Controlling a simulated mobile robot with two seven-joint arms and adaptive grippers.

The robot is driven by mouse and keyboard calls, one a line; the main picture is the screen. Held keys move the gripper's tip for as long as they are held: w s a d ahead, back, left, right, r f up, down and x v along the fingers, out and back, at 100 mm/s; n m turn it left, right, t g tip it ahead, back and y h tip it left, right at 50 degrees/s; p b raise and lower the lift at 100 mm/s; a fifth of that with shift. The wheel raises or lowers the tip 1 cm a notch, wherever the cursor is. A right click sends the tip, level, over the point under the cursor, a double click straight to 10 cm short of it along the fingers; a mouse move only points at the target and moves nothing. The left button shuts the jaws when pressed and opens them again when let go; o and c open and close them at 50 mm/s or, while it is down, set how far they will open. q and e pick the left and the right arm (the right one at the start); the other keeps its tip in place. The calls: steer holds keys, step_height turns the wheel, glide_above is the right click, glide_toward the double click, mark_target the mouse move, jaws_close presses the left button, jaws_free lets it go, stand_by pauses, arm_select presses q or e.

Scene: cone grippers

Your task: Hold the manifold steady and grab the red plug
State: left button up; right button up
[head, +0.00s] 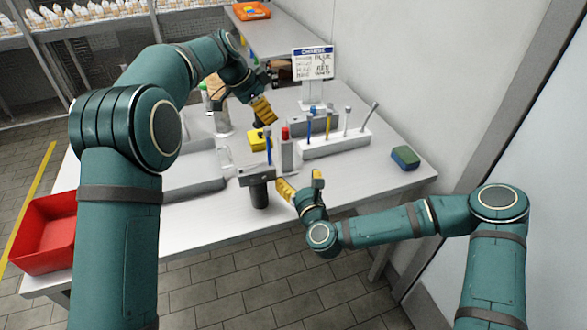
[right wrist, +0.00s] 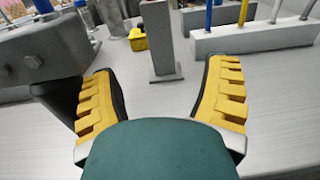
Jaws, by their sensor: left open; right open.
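The red plug (head: 285,133) shows at the top of a grey upright post (head: 288,156) in the head view. The post (right wrist: 163,45) stands ahead, between the fingers, in the right wrist view; its top is cut off there. A grey block on a dark cylinder (head: 258,178), possibly the manifold, is left of my right gripper; the block (right wrist: 55,45) also shows in the right wrist view. My right gripper (head: 301,183) is open and empty, in front of the post. My left gripper (head: 264,110) is open, higher and farther back, with nothing visible between its fingers.
A white rack (head: 335,146) with several upright rods stands right of the post. A yellow container (head: 258,141) is behind the block. A blue-green sponge-like block (head: 405,157) lies at the right, a sign (head: 313,64) stands behind, and a red bin (head: 45,232) is left.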

mark_target(283, 129)
steer(key=x, duration=1.3)
steer(key=shift+w+a, duration=0.2)
steer(key=shift+w, duration=0.15)
jaws_close()
arm_select(q)
steer(key=shift+o, duration=0.9)
steer(key=shift+w+d+r+m+g+y, duration=0.1)
steer(key=shift+w+r+m+g+y, duration=0.25)
steer(key=shift+r+m, duration=0.5)
steer(key=shift+w+r+m+g+y, duration=0.15)
steer(key=shift+w+r+m+g, duration=0.35)
steer(key=shift+r+m, duration=0.3)
steer(key=shift+s+f, duration=0.1)
steer(key=shift+f, duration=0.05)
steer(key=shift+x, duration=5.9)
